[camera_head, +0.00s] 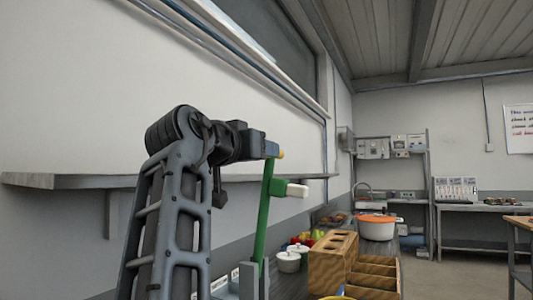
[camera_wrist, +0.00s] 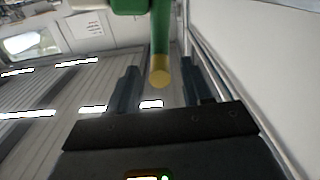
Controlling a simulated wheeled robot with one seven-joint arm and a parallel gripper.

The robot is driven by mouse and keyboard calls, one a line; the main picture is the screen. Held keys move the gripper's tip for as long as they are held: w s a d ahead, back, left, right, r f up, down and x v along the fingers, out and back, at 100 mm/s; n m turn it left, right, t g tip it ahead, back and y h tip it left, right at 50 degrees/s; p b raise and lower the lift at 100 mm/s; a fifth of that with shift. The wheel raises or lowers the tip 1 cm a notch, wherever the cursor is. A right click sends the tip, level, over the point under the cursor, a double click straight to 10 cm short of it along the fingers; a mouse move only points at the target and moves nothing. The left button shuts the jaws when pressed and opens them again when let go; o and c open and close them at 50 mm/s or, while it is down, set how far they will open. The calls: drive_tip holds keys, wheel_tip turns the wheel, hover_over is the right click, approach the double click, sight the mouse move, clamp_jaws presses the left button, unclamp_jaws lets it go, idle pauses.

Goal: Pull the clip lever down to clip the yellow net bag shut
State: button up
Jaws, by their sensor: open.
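The green clip lever (camera_head: 263,215) stands nearly upright in the head view, with a white and green side piece (camera_head: 290,190) near its upper part. My gripper (camera_head: 273,150) is at the lever's top. In the wrist view its two dark fingers (camera_wrist: 161,82) are open, and the lever's yellow tip (camera_wrist: 160,76) appears between them with gaps on both sides. Whether the tip is fully within the fingers' depth is hard to tell. I cannot make out the yellow net bag; a small yellow edge (camera_head: 340,297) shows at the bottom of the head view.
A wooden compartment box (camera_head: 333,262), white lidded pots (camera_head: 288,261) and an orange-rimmed white pot (camera_head: 376,228) stand on the counter to the right. A grey shelf (camera_head: 75,181) runs along the left wall. The space around the lever's top looks clear.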

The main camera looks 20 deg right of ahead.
drive_tip(key=shift+p+x, duration=0.35)
drive_tip(key=shift+x, duration=1.65)
drive_tip(key=shift+c, duration=0.3)
clamp_jaws()
